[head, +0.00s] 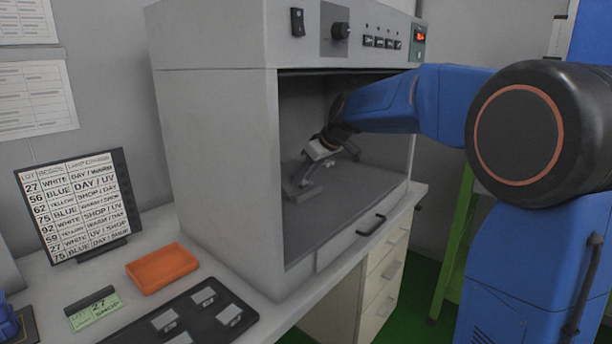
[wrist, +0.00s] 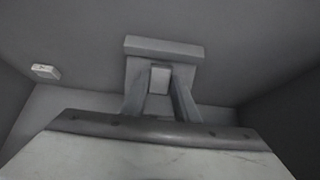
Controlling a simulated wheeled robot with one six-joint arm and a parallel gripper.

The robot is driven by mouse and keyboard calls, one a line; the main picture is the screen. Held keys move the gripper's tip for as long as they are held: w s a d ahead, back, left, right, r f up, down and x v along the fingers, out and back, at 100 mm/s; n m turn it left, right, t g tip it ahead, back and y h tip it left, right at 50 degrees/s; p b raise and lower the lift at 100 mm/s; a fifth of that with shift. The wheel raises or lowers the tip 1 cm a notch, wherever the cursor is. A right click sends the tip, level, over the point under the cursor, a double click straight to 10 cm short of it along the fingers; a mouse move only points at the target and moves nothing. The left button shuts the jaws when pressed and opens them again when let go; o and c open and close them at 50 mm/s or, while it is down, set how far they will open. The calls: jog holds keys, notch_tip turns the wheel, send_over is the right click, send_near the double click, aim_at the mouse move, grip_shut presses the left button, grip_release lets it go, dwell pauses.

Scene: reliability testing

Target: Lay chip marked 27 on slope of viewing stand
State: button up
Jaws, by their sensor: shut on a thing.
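My gripper (head: 312,164) is inside the grey booth, pointing down toward the grey viewing stand (head: 303,190) on the booth floor. In the wrist view the gripper's two fingers (wrist: 160,84) are shut on a small pale chip (wrist: 160,77). The stand (wrist: 164,47) shows just beyond the chip, with a raised bar along one edge. The chip overlaps the stand in this view; I cannot tell whether they touch. The chip's number is not readable, and the head view does not show the chip clearly.
The booth (head: 212,150) has side walls and a low roof around my arm. A small pale block (wrist: 45,72) shows at the left in the wrist view. Outside are a black tray (head: 207,322) with several chips, an orange tray (head: 162,268), a green card (head: 94,309) and a lettered board (head: 78,205).

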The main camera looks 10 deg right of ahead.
jog(key=o, duration=1.1)
jog(key=s+d+r, duration=0.4)
jog(key=s+d, duration=0.4)
jog(key=s, duration=0.4)
jog(key=shift+d, duration=0.35)
jog(key=shift+s, duration=0.1)
